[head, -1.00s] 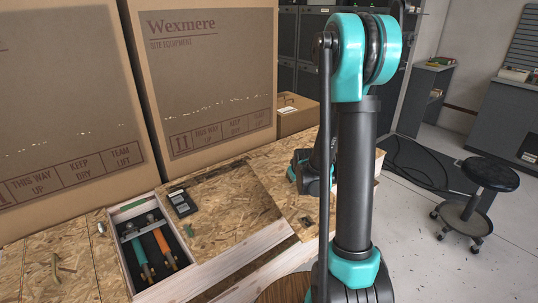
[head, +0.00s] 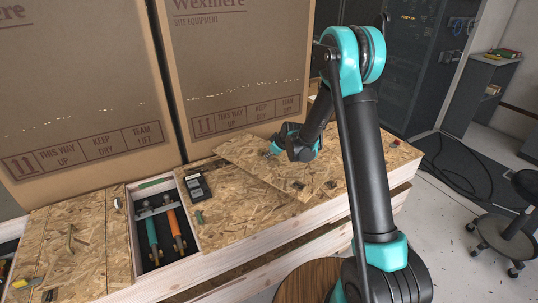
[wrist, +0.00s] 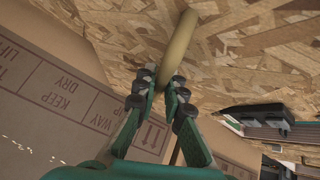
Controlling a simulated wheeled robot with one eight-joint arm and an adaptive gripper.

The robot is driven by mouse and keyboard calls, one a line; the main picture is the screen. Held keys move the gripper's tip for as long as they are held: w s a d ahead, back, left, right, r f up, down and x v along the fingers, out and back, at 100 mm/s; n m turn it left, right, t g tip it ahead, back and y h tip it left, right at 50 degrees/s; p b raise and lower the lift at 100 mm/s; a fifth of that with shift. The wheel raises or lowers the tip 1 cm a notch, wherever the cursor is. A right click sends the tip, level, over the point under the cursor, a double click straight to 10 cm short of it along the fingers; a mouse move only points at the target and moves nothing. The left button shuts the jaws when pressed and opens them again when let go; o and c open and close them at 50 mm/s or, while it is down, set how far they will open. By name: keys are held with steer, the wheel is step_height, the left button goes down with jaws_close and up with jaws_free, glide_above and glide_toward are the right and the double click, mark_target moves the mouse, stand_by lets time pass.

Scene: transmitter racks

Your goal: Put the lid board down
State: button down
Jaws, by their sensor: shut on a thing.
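The lid board (head: 250,160) is a flat chipboard panel over the right part of a long timber crate (head: 262,243). It lies askew to the crate's other top panels. I cannot tell whether it rests fully on them. In the wrist view my gripper (wrist: 160,80) is shut on a pale rod-like handle (wrist: 178,47) against the board's chipboard face (wrist: 245,35).
An open compartment left of the board holds teal- and orange-handled tools (head: 172,222). A black handheld device (head: 197,187) lies beside it. Large cardboard boxes (head: 240,70) stand close behind. A stool (head: 505,225) is on the floor at right. The crate's left top (head: 85,235) holds small items.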

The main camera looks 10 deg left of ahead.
mark_target(270, 163)
steer(key=shift+a+f, duration=0.3)
steer(key=shift+f, duration=3.1)
steer(key=shift+f, duration=0.55)
steer(key=c, duration=1.5)
jaws_free()
steer(key=shift+c, duration=0.2)
